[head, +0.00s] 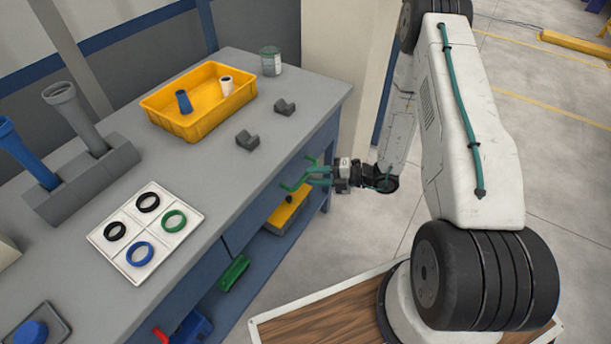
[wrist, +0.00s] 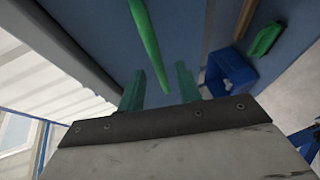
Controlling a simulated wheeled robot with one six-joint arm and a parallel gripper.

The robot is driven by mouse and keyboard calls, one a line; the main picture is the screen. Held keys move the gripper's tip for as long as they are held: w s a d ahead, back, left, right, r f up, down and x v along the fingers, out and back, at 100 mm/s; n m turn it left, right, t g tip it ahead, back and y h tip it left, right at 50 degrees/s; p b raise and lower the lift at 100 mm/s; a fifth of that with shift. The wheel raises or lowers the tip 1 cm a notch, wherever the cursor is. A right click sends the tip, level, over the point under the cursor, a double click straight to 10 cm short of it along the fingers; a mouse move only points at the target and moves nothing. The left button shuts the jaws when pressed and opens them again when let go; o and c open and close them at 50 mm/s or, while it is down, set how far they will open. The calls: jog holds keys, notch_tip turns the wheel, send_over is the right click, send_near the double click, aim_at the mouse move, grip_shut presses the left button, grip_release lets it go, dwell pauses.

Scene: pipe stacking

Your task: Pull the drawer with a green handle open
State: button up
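A long green bar handle (wrist: 146,38) crosses a blue front (wrist: 190,30) in the wrist view, and its near end shows between my two fingers. I cannot tell whether they touch it. My gripper (wrist: 160,72) has its green fingers spread apart with nothing clamped. In the head view my gripper (head: 296,172) is beside the right front edge of the grey workbench (head: 215,215).
On the bench are a yellow bin (head: 180,128) with small pipes, a white tray (head: 110,235) of rings, grey blocks (head: 247,140) and a can (head: 271,62). A green piece (head: 233,272) and a yellow bin (head: 285,215) are below.

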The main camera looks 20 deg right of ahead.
aim_at(306, 175)
jog(key=shift+x, duration=1.85)
grip_shut()
jog(key=shift+s, duration=0.15)
